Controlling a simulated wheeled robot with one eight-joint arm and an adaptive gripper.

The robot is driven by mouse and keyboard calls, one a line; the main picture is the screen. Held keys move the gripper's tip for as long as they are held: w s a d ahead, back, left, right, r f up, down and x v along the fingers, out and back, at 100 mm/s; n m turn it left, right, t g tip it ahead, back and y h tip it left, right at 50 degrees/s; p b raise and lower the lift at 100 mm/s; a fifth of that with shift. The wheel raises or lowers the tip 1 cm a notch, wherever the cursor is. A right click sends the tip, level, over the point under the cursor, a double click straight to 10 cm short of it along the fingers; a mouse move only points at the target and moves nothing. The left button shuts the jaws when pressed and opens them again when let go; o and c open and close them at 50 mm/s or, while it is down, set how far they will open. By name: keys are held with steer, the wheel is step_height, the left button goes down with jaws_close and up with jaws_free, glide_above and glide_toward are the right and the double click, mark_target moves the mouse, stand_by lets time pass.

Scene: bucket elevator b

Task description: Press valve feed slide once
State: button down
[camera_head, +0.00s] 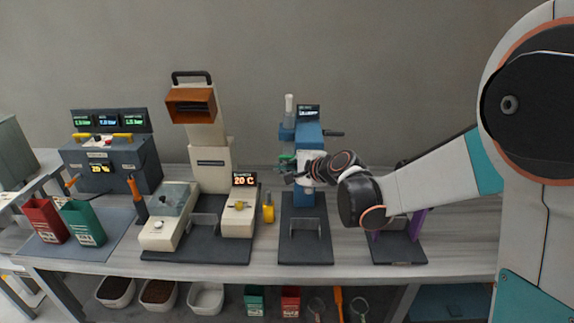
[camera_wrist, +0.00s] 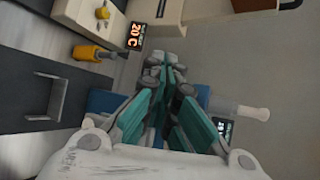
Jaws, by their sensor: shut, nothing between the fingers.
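The blue machine (camera_head: 308,134) stands upright at mid-bench, with a small display (camera_head: 308,112) on top, a clear tube (camera_head: 289,104) and a dark lever (camera_head: 334,133) at its right. No readable label names the valve feed slide, so I cannot tell which part it is. Contact cannot be told.
Left of it stands a beige machine (camera_head: 210,165) with a 20 C display (camera_head: 244,179) and a yellow handled piece (camera_head: 268,208) beside it. A purple stand (camera_head: 416,222) is partly behind my arm. Red (camera_head: 45,220) and green (camera_head: 83,222) bins sit far left.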

steer(key=shift+s, duration=0.9)
steer(key=s, duration=0.5)
steer(key=shift+a, duration=0.1)
stand_by(0.4)
steer(key=s+d+f+n+g+h+b, duration=0.1)
steer(key=s+d+n, duration=0.3)
steer(key=s, duration=0.5)
steer(key=s+d+f+n+g+h+b, duration=0.1)
steer(key=s+d+f+n+h+b, duration=0.2)
steer(key=s+d, duration=0.6)
steer(key=s+d+f+n+g+h+b, duration=0.1)
steer(key=s+d+f+n+h+b, duration=0.1)
steer(key=s+d+n+h+b, duration=0.2)
steer(key=s+d+n, duration=0.3)
steer(key=s, duration=0.4)
steer(key=shift+f, duration=0.3)
